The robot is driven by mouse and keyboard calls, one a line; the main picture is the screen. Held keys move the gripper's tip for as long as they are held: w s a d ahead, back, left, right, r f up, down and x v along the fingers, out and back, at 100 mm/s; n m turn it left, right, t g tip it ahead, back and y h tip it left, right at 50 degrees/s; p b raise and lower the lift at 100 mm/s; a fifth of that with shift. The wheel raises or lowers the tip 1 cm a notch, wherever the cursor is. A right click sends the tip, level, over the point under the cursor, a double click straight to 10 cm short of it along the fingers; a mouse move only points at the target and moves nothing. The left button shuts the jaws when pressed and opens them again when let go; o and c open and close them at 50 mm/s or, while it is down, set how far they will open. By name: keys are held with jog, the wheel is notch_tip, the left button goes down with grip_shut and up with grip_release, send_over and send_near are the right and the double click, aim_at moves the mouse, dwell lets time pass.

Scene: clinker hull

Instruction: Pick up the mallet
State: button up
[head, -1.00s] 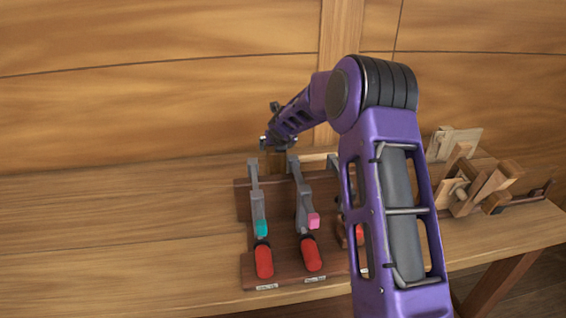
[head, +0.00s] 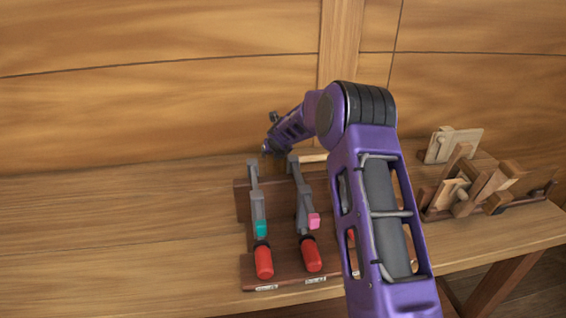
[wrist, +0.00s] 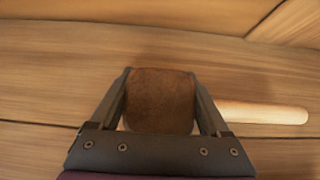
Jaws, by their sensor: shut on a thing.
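The mallet lies on the bench behind the clamp rack. In the wrist view its brown block head (wrist: 160,98) is between the two fingers of my gripper (wrist: 160,74), and its pale handle (wrist: 262,112) points right along the bench. My gripper (head: 270,150) is shut on the head. In the head view the mallet's head (head: 275,166) shows just under my gripper, and part of the pale handle (head: 313,157) shows behind the rack. The rest of the handle is hidden by my arm. I see no clear gap under the mallet.
A dark wooden rack (head: 285,262) holds bar clamps with red handles, including a teal-marked clamp (head: 261,228) and a pink-marked clamp (head: 313,221), in front of the mallet. Wooden tools (head: 485,185) stand at right. The bench (head: 110,215) is clear at left.

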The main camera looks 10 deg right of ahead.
grip_shut()
notch_tip(320, 180, up, 10)
jog(key=shift+r+p, duration=0.1)
jog(key=shift+p, duration=1.1)
jog(key=shift+o, duration=2)
grip_release()
grip_shut()
